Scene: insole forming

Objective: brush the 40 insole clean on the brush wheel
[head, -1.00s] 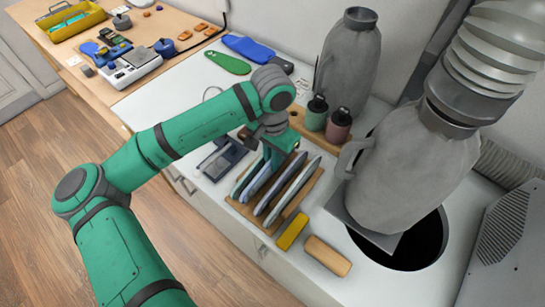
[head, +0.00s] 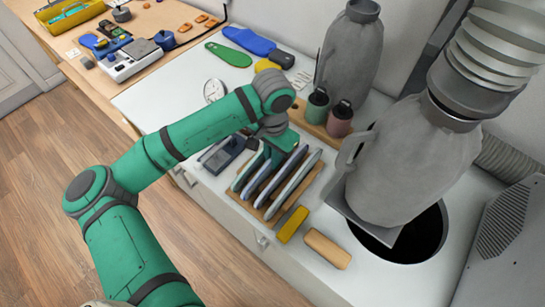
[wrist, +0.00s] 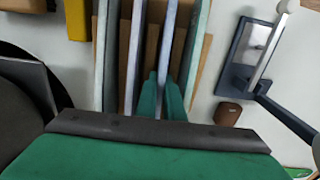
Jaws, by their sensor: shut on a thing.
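Several thin insoles stand on edge, side by side, in a wooden rack (head: 304,191) on the white worktop. My gripper (wrist: 162,98) is at the rack with its green fingers down among the insoles. It is shut on one grey-blue insole (wrist: 167,45), the second from the right in the wrist view, with a finger on each side. That insole still stands among the others in the rack. In the head view my wrist partly covers the insoles' far ends. I cannot read a size on any insole. I cannot make out a brush wheel.
A yellow block (head: 292,224) and a tan block (head: 328,249) lie in front of the rack. A large grey jug-like body (head: 405,175) stands over a dark round opening at right. A dark-blue device (head: 225,153) lies left of the rack. Two bottles stand behind.

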